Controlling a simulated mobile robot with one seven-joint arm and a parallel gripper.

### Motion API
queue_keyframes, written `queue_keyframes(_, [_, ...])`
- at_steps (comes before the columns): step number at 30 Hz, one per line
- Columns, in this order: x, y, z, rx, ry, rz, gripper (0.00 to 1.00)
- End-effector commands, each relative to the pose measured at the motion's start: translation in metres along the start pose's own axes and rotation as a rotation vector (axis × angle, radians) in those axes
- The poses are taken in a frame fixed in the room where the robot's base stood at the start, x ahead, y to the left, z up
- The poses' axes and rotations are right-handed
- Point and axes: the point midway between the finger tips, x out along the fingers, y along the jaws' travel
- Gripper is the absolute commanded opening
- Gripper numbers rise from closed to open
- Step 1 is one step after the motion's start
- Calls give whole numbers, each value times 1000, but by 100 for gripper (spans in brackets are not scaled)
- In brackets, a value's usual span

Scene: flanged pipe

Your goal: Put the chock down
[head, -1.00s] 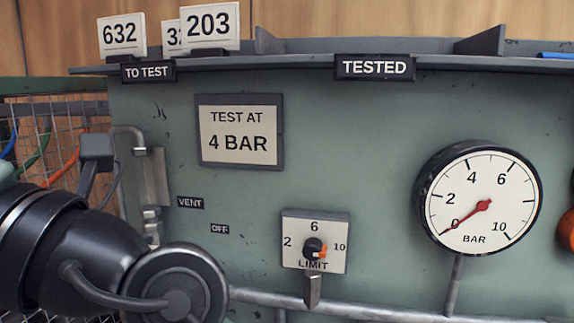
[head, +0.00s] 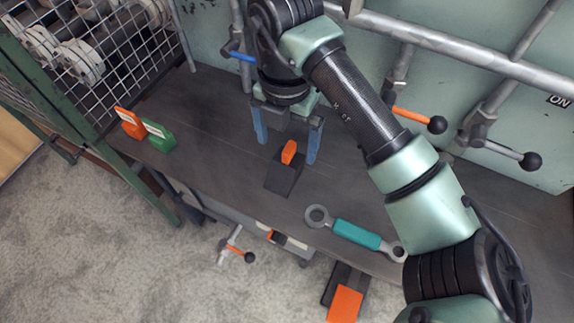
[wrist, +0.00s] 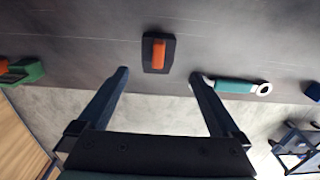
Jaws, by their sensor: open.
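The chock, a dark block with an orange grip (head: 288,153), rests flat on the dark bench top (head: 225,115). In the wrist view the chock (wrist: 159,64) lies just beyond my fingertips, roughly centred between them. My gripper (head: 287,150) is open and empty, its two blue fingers pointing down on either side of the chock's grip. It also shows in the wrist view (wrist: 158,74), with clear space between the fingers. No finger appears to touch the chock; the exact height of the fingertips above the bench is hard to tell.
A teal-handled wrench (head: 356,234) lies right of the chock. Orange (head: 130,124) and green (head: 159,137) tags stand at left by a mesh cage (head: 120,60). Pipes with lever valves (head: 420,119) run behind. Another orange-and-black object (head: 345,303) is at the front edge.

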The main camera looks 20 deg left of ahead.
Motion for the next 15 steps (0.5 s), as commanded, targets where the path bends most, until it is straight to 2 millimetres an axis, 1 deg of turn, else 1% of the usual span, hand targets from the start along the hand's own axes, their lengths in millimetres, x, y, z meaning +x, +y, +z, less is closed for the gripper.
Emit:
queue_keyframes(1, [13,0,0,1,2,2,100])
queue_keyframes(3, [22,1,0,1,1,3,100])
queue_keyframes(6, [30,1,0,-1,0,3,100])
queue_keyframes(11, [37,2,1,-2,0,4,100])
queue_keyframes(15, [56,4,3,-1,2,5,100])
